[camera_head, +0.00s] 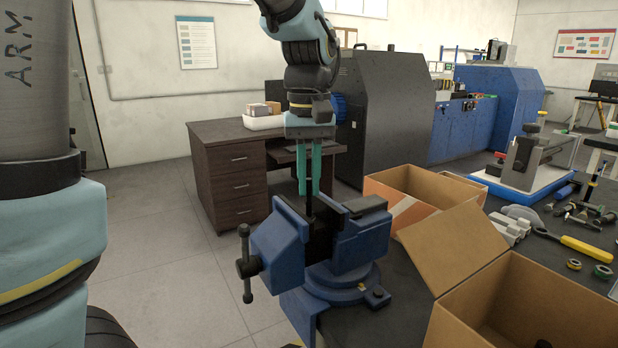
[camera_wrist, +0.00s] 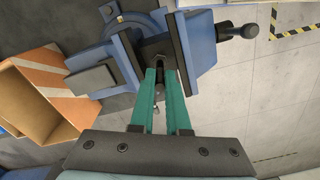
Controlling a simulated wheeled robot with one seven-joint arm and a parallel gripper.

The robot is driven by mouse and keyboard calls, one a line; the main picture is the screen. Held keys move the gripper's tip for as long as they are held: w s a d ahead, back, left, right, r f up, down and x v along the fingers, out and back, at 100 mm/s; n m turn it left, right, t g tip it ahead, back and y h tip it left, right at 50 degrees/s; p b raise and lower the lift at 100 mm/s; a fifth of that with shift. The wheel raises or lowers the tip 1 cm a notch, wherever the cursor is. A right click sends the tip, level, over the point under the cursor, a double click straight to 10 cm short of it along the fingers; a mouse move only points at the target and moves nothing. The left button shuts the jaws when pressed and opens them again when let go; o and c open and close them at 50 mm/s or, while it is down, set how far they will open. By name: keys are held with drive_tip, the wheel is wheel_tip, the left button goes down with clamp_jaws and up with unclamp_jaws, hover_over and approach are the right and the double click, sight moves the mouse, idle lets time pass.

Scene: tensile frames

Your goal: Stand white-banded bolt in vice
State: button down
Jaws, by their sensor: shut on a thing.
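The blue vice (camera_head: 362,240) stands at the corner of the dark workbench, with its screw handle to the left. It also shows at the top of the wrist view (camera_wrist: 205,48). My gripper (camera_head: 309,190) points straight down above the vice jaws, its green fingers close together. It is shut on a dark, thin bolt (camera_head: 309,205), which hangs upright below the fingertips with its lower end at the gap between the jaws. In the wrist view my gripper (camera_wrist: 161,74) is over the jaw gap. The bolt's white band cannot be made out, and its lower end is hidden.
Open cardboard boxes (camera_head: 520,300) stand on the bench right of the vice, one (camera_head: 405,190) close behind it. A yellow-handled tool (camera_head: 586,248) and small parts lie further right. A dark desk (camera_head: 228,175) stands behind; the floor at left is clear.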

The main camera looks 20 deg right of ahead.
drive_tip(key=c, duration=0.8)
unclamp_jaws()
wheel_tip(320, 180, up, 11)
drive_tip(key=shift+f, duration=0.1)
drive_tip(key=w+a+f, duration=0.5)
drive_tip(key=a+f, duration=0.6)
drive_tip(key=a, duration=0.1)
drive_tip(key=shift+n+t, duration=0.5)
drive_tip(key=shift+t, duration=0.3)
drive_tip(key=s+a+f, duration=0.1)
drive_tip(key=a+f, duration=0.2)
drive_tip(key=a, duration=0.1)
drive_tip(key=s+a+f+p, duration=0.1)
drive_tip(key=a+f, duration=0.3)
drive_tip(key=a, duration=0.1)
drive_tip(key=s+a+f+p, duration=0.1)
drive_tip(key=a+f, duration=0.2)
drive_tip(key=a, duration=0.1)
drive_tip(key=shift+s+a+f, duration=0.2)
drive_tip(key=shift+s+f, duration=0.15)
drive_tip(key=shift+s, duration=0.05)
